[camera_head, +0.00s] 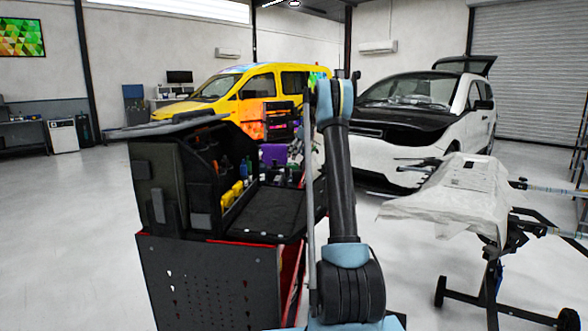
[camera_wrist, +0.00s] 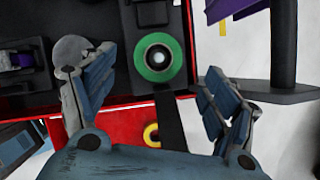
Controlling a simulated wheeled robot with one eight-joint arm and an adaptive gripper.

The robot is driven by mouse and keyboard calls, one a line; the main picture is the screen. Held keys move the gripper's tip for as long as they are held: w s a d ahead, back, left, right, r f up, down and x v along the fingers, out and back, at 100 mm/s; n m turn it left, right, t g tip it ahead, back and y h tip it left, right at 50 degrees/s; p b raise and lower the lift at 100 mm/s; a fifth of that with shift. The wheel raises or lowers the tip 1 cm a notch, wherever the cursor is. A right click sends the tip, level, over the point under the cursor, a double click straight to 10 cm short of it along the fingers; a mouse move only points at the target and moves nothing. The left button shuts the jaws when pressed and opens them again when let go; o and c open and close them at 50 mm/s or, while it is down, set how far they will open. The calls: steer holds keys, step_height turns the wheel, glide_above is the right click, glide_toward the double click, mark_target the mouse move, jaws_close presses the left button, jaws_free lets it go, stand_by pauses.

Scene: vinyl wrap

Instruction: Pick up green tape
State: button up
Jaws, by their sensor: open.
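The green tape (camera_wrist: 139,66) shows in the wrist view as a green ring around a pale centre, in a dark tray (camera_wrist: 122,85) near the top middle. My gripper (camera_wrist: 150,85) is open, with one blue-grey finger on each side of the picture and the tape between and slightly beyond them. I cannot tell the height of the fingers above the tape. In the head view my arm stands upright in front of the tool cart, and my gripper and the green tape cannot be made out.
A yellow ring (camera_wrist: 151,134) lies on the red surface (camera_wrist: 105,122) below the tape. In the head view a black tool case (camera_head: 165,185) sits on the red and dark cart (camera_head: 205,280). A covered stand (camera_head: 450,195) is at the right. Open floor (camera_head: 60,230) lies at the left.

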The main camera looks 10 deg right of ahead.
mark_target(292, 166)
steer(key=shift+x, duration=2.85)
steer(key=shift+d+f, duration=0.1)
steer(key=c, duration=1.2)
